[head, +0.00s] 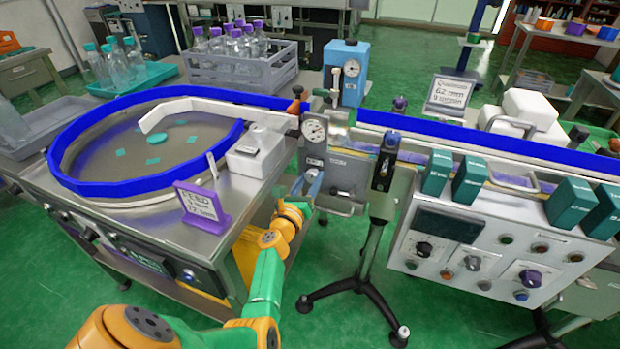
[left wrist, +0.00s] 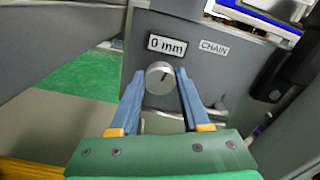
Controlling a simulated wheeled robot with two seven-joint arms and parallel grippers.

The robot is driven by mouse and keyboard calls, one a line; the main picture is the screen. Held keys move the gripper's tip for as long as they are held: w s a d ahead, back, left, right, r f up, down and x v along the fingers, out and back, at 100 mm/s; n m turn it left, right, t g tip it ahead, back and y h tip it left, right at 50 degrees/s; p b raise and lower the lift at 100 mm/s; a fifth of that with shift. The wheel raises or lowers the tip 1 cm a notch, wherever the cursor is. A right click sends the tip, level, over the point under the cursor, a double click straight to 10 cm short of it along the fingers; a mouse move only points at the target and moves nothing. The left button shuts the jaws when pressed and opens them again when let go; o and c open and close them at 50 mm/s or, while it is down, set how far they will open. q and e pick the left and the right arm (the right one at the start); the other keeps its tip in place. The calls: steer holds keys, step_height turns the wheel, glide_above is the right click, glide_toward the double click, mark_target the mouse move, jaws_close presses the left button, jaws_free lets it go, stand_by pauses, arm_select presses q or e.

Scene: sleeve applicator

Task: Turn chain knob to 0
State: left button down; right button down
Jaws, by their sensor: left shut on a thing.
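The chain knob (left wrist: 159,78) is a round silver dial on a grey panel (left wrist: 215,80), seen in the left wrist view. A dark line on its face slants toward the upper right. Above it are a plate reading "0 mm" (left wrist: 167,45) and a "CHAIN" label (left wrist: 214,48). My left gripper (left wrist: 160,74) has its blue fingers on either side of the knob and is shut on it. In the head view my left gripper (head: 312,184) is at the front of the grey unit below the dial gauge (head: 314,130); the knob cannot be made out there. My right gripper is not in view.
A round table with a blue rim (head: 75,182) stands left of the unit, with a purple sign (head: 202,205) at its front. A black post on a tripod stand (head: 372,240) is close on the right. A control cabinet (head: 475,265) stands further right.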

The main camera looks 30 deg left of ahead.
arm_select(q)
steer(key=shift+n, duration=0.5)
steer(key=shift+f, duration=0.1)
steer(key=shift+c, duration=1.9)
jaws_free()
